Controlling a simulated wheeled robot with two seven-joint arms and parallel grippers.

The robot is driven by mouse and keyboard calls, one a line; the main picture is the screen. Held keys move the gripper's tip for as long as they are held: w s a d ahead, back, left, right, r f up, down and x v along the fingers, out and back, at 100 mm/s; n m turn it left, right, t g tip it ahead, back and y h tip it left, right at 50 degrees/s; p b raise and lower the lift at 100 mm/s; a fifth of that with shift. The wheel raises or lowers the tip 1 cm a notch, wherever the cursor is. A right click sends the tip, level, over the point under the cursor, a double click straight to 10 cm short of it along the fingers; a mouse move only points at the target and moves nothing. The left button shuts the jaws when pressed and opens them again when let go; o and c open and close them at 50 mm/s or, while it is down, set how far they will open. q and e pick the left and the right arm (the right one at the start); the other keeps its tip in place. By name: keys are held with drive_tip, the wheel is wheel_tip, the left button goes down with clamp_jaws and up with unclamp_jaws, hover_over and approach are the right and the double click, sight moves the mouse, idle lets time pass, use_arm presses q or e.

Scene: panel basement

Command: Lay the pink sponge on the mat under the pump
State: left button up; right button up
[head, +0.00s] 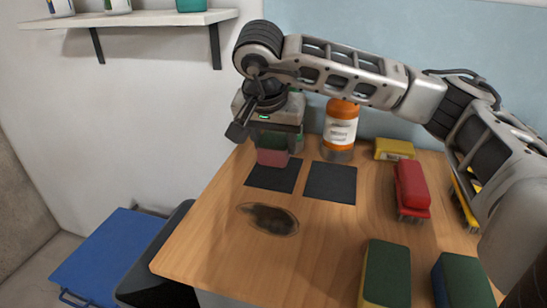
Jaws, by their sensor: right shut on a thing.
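A pink sponge (272,157) with a green upper layer is in my right gripper (271,134), which is shut on it. The sponge is over the back part of the left dark mat (272,180); I cannot tell whether it touches the mat. A second dark mat (330,184) lies bare to the right. An orange-topped bottle with a white label (341,128) stands behind the right mat. Something greenish shows partly behind my gripper; whether it is the pump is unclear. My left gripper is not in view.
The wooden table (215,235) has a dark stain (270,219) in front of the mats. A wall shelf (150,18) is above left; a blue lid (112,262) is below left.

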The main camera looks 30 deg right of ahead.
drive_tip(key=shift+w+d+f, duration=0.15)
drive_tip(key=shift+w+f, duration=0.25)
drive_tip(key=shift+f, duration=0.05)
drive_tip(key=shift+w+d+f, duration=0.1)
drive_tip(key=shift+w+f, duration=0.05)
drive_tip(key=shift+f, duration=0.8)
drive_tip(key=shift+w+d+f, duration=0.1)
drive_tip(key=shift+f, duration=0.85)
drive_tip(key=shift+f, duration=0.2)
drive_tip(key=o, duration=1)
drive_tip(key=v, duration=1.2)
drive_tip(key=shift+r+p, duration=0.3)
drive_tip(key=shift+p, duration=0.05)
